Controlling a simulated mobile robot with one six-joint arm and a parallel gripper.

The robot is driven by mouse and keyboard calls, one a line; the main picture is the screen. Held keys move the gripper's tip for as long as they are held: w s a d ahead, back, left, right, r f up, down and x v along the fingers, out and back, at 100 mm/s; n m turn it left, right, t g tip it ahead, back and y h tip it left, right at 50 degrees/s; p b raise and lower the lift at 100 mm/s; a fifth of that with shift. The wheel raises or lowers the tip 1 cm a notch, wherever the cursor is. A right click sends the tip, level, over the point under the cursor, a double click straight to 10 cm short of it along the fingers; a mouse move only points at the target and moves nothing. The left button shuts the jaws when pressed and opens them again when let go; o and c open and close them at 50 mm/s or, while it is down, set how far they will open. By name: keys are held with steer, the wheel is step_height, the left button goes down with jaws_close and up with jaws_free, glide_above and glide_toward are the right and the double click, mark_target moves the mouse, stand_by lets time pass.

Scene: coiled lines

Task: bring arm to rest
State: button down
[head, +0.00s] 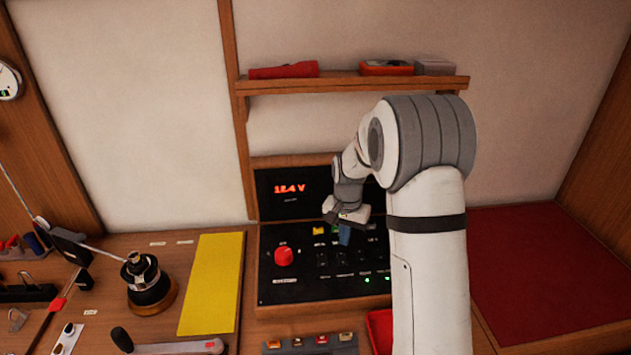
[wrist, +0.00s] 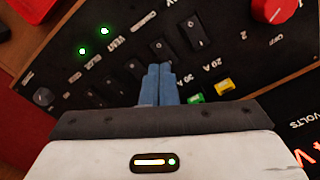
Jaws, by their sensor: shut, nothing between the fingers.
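My gripper (head: 345,235) hangs in front of the black switch panel (head: 300,285), with my white and grey arm reaching in from the right front. In the wrist view its two blue fingers (wrist: 158,84) are together with nothing between them. They point at the panel between a row of black rocker switches and the yellow and green fuses. I cannot tell whether the fingertips touch the panel. My forearm hides the panel's right side in the head view.
The panel carries a red knob (head: 283,256) and two lit green lamps (wrist: 93,41). A display (head: 290,189) stands behind. A shelf (head: 350,82) runs above. A winch (head: 148,285), yellow mat (head: 212,283) and winch handle (head: 165,345) lie left. A red cushion (head: 540,275) is right.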

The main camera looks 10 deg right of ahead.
steer(key=s+r+n+t+b, duration=0.1)
steer(key=s+r, duration=0.3)
steer(key=s, duration=0.5)
steer(key=s+r+n+t+b, duration=0.1)
steer(key=s+r+n, duration=0.2)
steer(key=s, duration=0.7)
steer(key=s+r+n+t+b, duration=0.1)
steer(key=s+r, duration=0.4)
steer(key=s, duration=0.5)
steer(key=shift+a+r+n, duration=0.15)
steer(key=shift+r+n, duration=0.15)
steer(key=shift+n, duration=0.3)
